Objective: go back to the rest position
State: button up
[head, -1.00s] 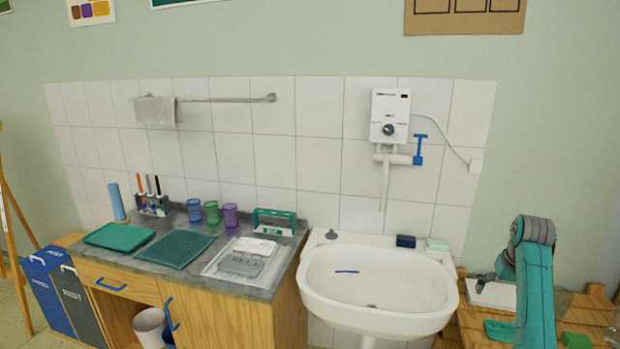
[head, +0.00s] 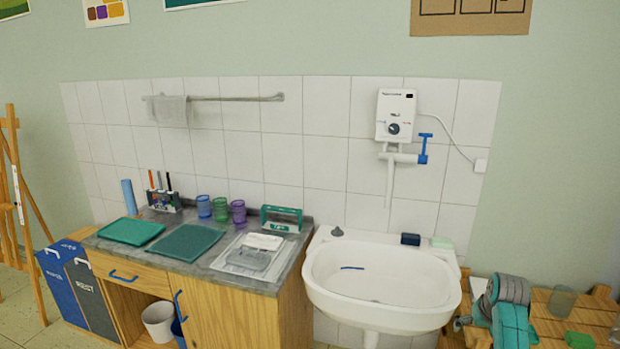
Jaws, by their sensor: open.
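My arm shows at the lower right in the head view, as teal and grey links folded low in front of a wooden surface. I cannot make out my gripper or its fingertips; they are hidden or outside the frame. No held object shows.
A white sink (head: 385,322) stands left of my arm, with a blue strip inside. The wooden surface (head: 545,327) by my arm holds a clear cup (head: 562,301) and a green block (head: 579,340). A grey counter (head: 212,260) with trays and cups lies further left.

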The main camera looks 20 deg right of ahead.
jog(key=s+a+f+n+t, duration=0.1)
jog(key=s+a+f, duration=0.2)
jog(key=a+f, duration=0.45)
jog(key=s+a+f+t, duration=0.1)
jog(key=s+a+f, duration=0.2)
jog(key=a+f, duration=0.45)
jog(key=s+a+f+n+t, duration=0.1)
jog(key=s+a+f+t, duration=0.3)
jog(key=s+a, duration=0.8)
jog(key=s+a+r+n+t, duration=0.1)
jog(key=s+a+r, duration=0.2)
jog(key=s+a, duration=0.35)
jog(key=s+a+r+n+t, duration=0.1)
jog(key=s+a+r, duration=0.25)
jog(key=s, duration=0.55)
jog(key=s+a+r+t+y, duration=0.1)
jog(key=s+a+r, duration=0.1)
jog(key=s+r, duration=0.4)
jog(key=s+a+r+n+t+y, duration=0.1)
jog(key=s+a+r+t, duration=0.1)
jog(key=s+r, duration=0.5)
notch_tip(320, 180, up, 3)
jog(key=shift+a+n, duration=0.3)
jog(key=shift+a, duration=0.25)
